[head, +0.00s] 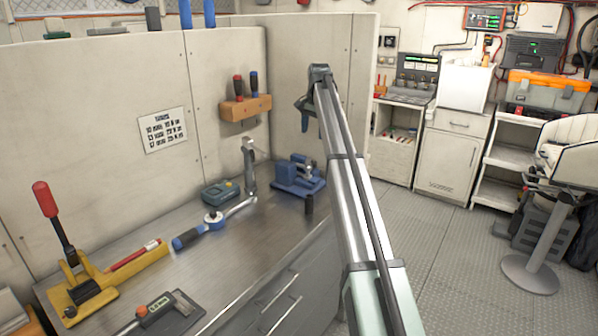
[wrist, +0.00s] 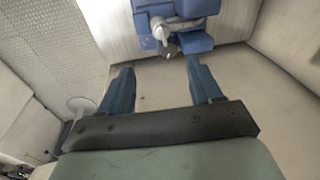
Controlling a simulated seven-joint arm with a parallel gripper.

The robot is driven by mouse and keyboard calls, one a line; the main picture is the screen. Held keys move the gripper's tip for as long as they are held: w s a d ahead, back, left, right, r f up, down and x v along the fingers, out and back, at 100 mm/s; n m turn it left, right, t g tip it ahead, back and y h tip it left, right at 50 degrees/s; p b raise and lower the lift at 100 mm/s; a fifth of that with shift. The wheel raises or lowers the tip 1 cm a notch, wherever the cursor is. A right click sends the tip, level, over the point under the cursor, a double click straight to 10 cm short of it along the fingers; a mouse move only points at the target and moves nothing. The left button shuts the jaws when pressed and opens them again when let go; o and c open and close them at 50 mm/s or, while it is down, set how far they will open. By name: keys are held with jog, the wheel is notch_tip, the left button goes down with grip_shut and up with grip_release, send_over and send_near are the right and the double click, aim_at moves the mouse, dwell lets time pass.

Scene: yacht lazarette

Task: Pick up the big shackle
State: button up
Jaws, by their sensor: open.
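I cannot make out a big shackle for certain in either view. My gripper (head: 305,112) is raised above the far end of the workbench, in front of the partition wall. In the wrist view, my gripper (wrist: 158,66) shows two blue fingers spread apart, with nothing between them. A blue vise (head: 298,176) stands on the bench below it. A blue fixture with a grey metal part, apparently this vise (wrist: 175,22), shows beyond the fingertips in the wrist view.
The metal workbench (head: 222,262) holds a blue-handled wrench (head: 189,238), a grey-green device (head: 219,192), a dark cylinder (head: 309,204) and a yellow tool with a red lever (head: 92,290). A wooden rack (head: 246,108) holds screwdrivers on the wall. Floor at right is partly clear.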

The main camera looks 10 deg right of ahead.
aim_at(309, 164)
jog(key=f, duration=0.4)
jog(key=w+f, duration=0.1)
jog(key=f, duration=0.4)
jog(key=w+a+f, duration=0.1)
jog(key=f, duration=0.3)
jog(key=shift+w+f, duration=0.1)
jog(key=shift+f, duration=0.15)
jog(key=shift+c, duration=0.4)
jog(key=shift+r, duration=0.1)
grip_shut()
